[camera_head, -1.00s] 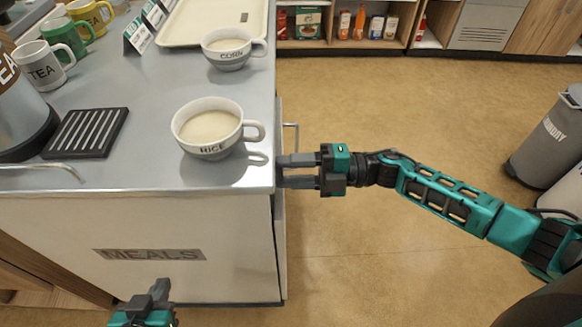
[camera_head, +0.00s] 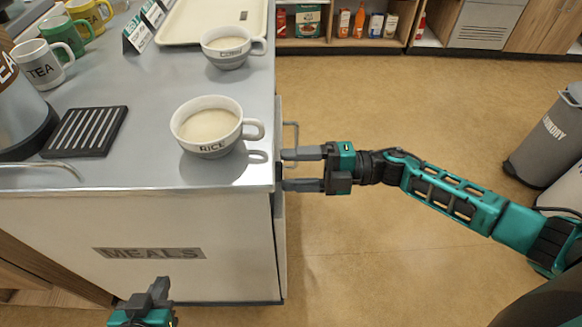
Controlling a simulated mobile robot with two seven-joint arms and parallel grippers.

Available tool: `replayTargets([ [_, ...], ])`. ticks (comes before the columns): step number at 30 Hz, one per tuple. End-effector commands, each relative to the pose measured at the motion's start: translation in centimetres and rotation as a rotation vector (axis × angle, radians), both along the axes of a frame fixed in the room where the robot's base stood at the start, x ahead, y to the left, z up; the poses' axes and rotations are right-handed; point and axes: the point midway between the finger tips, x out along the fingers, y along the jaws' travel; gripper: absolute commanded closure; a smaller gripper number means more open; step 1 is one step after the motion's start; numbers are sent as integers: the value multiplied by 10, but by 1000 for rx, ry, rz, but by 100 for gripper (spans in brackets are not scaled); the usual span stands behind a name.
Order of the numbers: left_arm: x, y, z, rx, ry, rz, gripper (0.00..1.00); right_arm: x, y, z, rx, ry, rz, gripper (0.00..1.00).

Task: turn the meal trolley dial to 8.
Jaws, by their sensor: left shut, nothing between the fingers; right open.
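The meal trolley (camera_head: 120,225) has a grey metal top and a white front with a MEALS plate (camera_head: 149,253). Its dial does not show in this view. My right gripper (camera_head: 284,169) is open at the trolley's right side, its two fingers pointing left with a gap between them. The fingertips are at the trolley's right edge; what lies between them, and whether they touch the side, I cannot tell. My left gripper (camera_head: 160,288) is shut and empty, low in front of the trolley's front face.
On the trolley top stand a RICE cup (camera_head: 212,150), a second cup (camera_head: 229,62), a tray (camera_head: 200,38), a black slotted mat (camera_head: 86,131) and several mugs. A wire handle (camera_head: 297,130) sticks out on the right side. Open floor (camera_head: 400,270) lies to the right.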

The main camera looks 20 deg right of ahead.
Motion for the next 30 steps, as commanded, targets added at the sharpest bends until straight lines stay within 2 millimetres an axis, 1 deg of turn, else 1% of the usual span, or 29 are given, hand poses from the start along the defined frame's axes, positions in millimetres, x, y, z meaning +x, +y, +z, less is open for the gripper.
replayTargets([
  [9,0,-2,-4,-4,1,-2,100,-19,-66,-1,-4,1,-1,35],
  [12,1,-3,-4,-6,-1,-3,100,-24,-85,-1,-4,1,-2,35],
  [15,2,-4,-3,-9,-3,-4,100,-28,-99,-1,-1,1,-3,35],
  [18,3,-4,-1,-10,-6,-5,100,-31,-108,0,-1,-1,-1,35],
  [21,4,-5,-1,-11,-6,-6,100,-32,-113,0,1,-1,0,35],
  [30,3,-5,-1,-11,-4,-7,100,-33,-114,1,1,-1,0,35],
])
